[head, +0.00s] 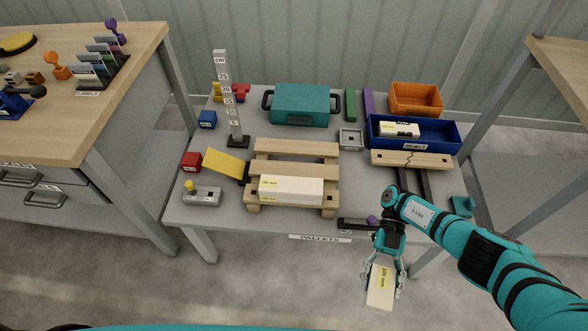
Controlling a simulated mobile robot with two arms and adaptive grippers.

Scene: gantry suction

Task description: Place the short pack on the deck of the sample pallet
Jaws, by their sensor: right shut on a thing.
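My right gripper (384,272) is shut on a short cream pack (380,291) with a yellow label. It holds the pack in front of the table's front edge, over the floor. The sample pallet (296,149), of light wood slats, stands on the table up and left of the gripper. A longer cream pack (291,189) with a yellow label lies on the pallet's front part. The rear slats are bare. My left gripper is not in view.
A blue tray (440,143) holding another pack is at the right, with an orange bin (416,99) behind. A teal case (301,104) stands behind the pallet, and a tall centimetre scale (228,95) stands at its back left. A yellow wedge-like piece (224,164) is left of the pallet.

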